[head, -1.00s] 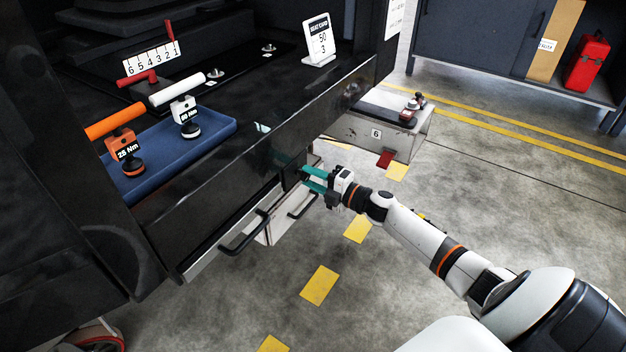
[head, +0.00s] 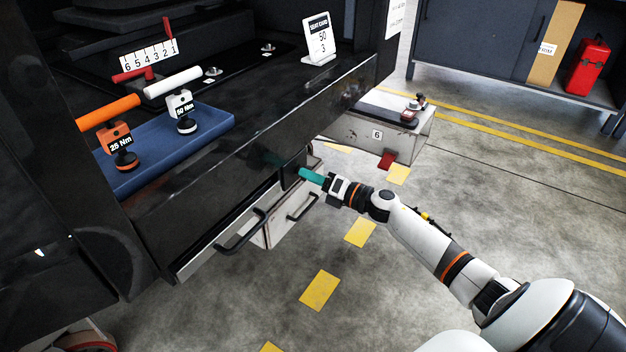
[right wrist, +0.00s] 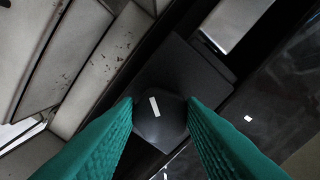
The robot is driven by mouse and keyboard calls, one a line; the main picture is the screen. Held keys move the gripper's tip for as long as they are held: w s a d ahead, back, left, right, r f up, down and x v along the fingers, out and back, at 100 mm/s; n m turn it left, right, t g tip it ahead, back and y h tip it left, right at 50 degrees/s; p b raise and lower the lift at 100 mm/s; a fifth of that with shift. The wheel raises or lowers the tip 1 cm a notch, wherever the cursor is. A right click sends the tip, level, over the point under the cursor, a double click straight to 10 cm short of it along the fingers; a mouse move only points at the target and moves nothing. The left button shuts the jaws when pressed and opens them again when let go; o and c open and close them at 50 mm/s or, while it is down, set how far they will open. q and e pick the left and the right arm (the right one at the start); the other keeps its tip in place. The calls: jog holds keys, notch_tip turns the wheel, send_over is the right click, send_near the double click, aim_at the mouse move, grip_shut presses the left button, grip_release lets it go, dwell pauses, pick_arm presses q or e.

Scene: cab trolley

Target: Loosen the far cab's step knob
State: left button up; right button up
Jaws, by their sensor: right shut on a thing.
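The step knob (right wrist: 160,118) is a black, many-sided knob with a white mark on its face, seen in the right wrist view. My right gripper (right wrist: 160,112) has its teal fingers on both sides of it, shut on it. In the head view my right gripper (head: 303,173) reaches the lower side of the dark cab (head: 240,165), beside the white step (head: 272,228) with black handles. The knob is hard to make out there. My left gripper is not in view.
An orange 25 Nm tool (head: 118,138) and a white 50 Nm tool (head: 182,104) stand on a blue tray (head: 215,122). A scuffed box marked 6 (head: 350,128) lies beyond my gripper. The floor at the right is clear.

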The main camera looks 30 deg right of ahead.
jog(key=shift+a+f, duration=0.1)
jog(key=shift+f, duration=0.05)
dwell(0.3)
jog(key=o, duration=1)
jog(key=p+v, duration=0.3)
jog(key=v, duration=0.9)
